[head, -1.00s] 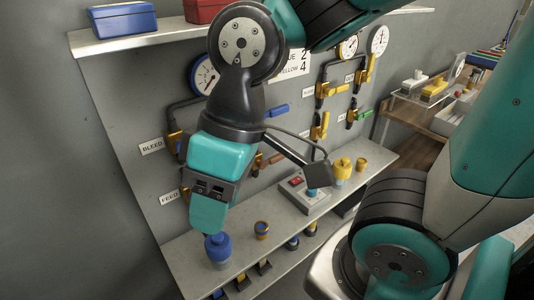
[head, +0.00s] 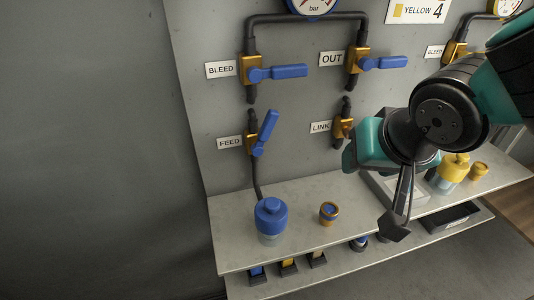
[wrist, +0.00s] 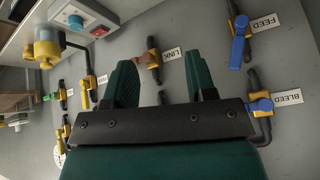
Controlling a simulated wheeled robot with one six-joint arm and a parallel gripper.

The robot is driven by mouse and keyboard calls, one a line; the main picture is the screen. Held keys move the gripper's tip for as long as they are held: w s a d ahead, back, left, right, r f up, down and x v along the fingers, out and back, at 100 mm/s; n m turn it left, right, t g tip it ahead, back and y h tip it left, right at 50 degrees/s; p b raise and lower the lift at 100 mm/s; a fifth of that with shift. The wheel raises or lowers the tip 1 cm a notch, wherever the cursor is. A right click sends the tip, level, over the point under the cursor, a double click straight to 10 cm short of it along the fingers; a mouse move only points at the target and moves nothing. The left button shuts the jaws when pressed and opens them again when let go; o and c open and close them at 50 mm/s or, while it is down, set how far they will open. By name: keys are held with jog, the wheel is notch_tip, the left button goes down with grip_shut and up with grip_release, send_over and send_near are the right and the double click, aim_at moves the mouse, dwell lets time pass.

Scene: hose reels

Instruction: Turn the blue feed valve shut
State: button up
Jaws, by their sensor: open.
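The blue feed valve (head: 264,134) is on the grey panel beside its FEED label (head: 230,142). Its blue lever points up and slightly right, tilted a little off the line of the vertical pipe. In the wrist view the feed valve (wrist: 239,45) is at the upper right, outside my fingers. My gripper (head: 352,154) is in front of the panel, right of the feed valve and near the LINK valve (head: 342,127). In the wrist view my gripper (wrist: 161,82) has its two green fingers apart, with nothing held between them. The LINK valve's brown lever (wrist: 145,57) shows just beyond them.
The BLEED valve (head: 275,73) and OUT valve (head: 382,63), both with blue levers lying sideways, are above. A shelf (head: 232,225) below holds a blue-capped bottle (head: 270,218), a small blue-and-yellow cup (head: 329,212) and a yellow-topped bottle (head: 452,170). The panel left of FEED is clear.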

jog(key=w+a+f+m+t+b, duration=0.2)
jog(key=w+a+f+t+b, duration=0.15)
jog(key=f+t+b, duration=0.45)
jog(key=n+t+y+b, duration=0.1)
jog(key=t+y+b, duration=0.2)
jog(key=y, duration=0.1)
send_near(268, 130)
jog(key=p+x, duration=0.9)
jog(key=x, duration=0.2)
jog(key=shift+w+r, duration=0.15)
jog(key=shift+r, duration=0.05)
jog(key=shift+w+a+f+p, duration=0.2)
jog(key=shift+w+p, duration=0.1)
jog(key=shift+w, duration=0.45)
jog(key=shift+c, duration=0.5)
grip_shut()
